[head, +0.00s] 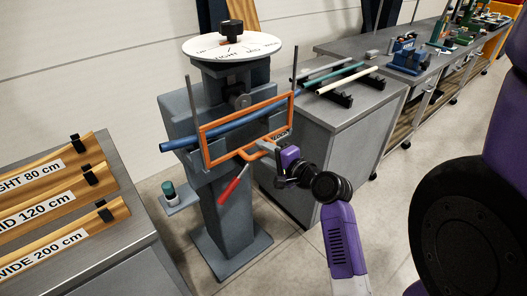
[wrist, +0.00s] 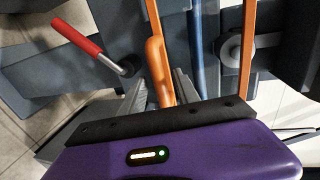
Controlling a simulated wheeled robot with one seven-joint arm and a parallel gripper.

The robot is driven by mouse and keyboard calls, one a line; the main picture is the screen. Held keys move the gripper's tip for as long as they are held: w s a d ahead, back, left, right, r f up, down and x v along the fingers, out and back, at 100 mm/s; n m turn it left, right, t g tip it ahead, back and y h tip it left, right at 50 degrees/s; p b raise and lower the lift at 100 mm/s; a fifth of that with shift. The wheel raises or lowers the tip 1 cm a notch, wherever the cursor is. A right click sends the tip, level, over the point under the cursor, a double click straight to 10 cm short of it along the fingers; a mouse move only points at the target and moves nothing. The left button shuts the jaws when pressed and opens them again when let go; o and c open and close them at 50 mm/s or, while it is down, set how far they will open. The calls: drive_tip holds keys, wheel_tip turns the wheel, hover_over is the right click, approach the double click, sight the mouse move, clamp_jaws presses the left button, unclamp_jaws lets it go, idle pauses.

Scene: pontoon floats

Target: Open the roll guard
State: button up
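The roll guard is an orange rectangular frame (head: 203,147) on the grey machine (head: 228,205), standing in front of a blue tube (head: 172,144). An orange handle (head: 246,155) juts from its lower edge. My gripper (head: 264,149) is at this handle. In the wrist view, the handle (wrist: 156,62) runs down between the grey fingers of my gripper (wrist: 160,92), which sit close on both sides of it. The fingertips look shut on the handle, though their contact is partly hidden. The guard's frame (wrist: 247,50) also shows there.
A red-handled lever (head: 234,185) hangs just below the handle; it is at upper left in the wrist view (wrist: 77,37). A dial (head: 232,47) tops the machine. Labelled wooden racks stand left, a bench (head: 375,115) with rods right. Open floor lies in front.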

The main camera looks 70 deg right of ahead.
drive_tip(key=shift+w+d, duration=0.2)
drive_tip(key=shift+w, duration=0.1)
clamp_jaws()
drive_tip(key=shift+f, duration=0.1)
idle(1.2)
